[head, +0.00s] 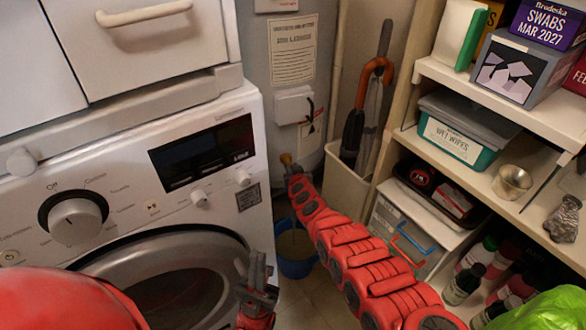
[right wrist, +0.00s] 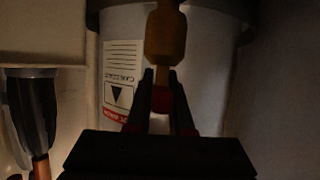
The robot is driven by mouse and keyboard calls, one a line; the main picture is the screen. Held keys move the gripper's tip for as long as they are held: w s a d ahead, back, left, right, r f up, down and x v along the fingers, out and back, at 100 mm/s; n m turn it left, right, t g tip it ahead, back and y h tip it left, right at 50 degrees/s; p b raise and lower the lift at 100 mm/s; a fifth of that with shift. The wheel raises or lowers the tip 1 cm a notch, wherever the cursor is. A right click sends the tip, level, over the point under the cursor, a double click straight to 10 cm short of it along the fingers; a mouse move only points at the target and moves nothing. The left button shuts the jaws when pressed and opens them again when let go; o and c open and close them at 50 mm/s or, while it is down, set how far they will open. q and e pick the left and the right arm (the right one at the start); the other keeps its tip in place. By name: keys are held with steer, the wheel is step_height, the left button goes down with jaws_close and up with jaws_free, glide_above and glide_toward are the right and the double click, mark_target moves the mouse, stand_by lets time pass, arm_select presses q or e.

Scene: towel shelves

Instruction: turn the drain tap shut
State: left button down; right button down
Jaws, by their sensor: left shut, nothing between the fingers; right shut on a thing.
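The brass drain tap (head: 286,159) sits low on the white water heater (head: 299,60), in the gap right of the washing machine. In the right wrist view the tap's brass body (right wrist: 165,35) hangs at top centre, with a red part, its handle (right wrist: 162,99), below it. My right gripper (head: 291,169) reaches the tap along my red arm. In the right wrist view its fingers (right wrist: 160,78) are shut on the red handle. The handle's exact angle is hard to tell in the dim light. My left gripper (head: 256,284) is shut and empty in front of the washer door.
A blue bucket (head: 297,262) stands on the floor below the tap. The washing machine (head: 110,170) closes off the left. A bin with umbrellas (head: 345,185) stands right of the heater. Loaded shelves (head: 480,90) fill the right side.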

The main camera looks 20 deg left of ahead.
steer(key=shift+f+m+h+b, duration=0.25)
steer(key=shift+m+h+b, duration=0.05)
steer(key=shift+b, duration=0.6)
steer(key=shift+d+r+m+t+h+b, duration=0.15)
steer(key=shift+m+t+h+b, duration=0.15)
steer(key=shift+m+h+b, duration=0.3)
steer(key=c, duration=0.8)
jaws_free()
steer(key=shift+r, duration=0.1)
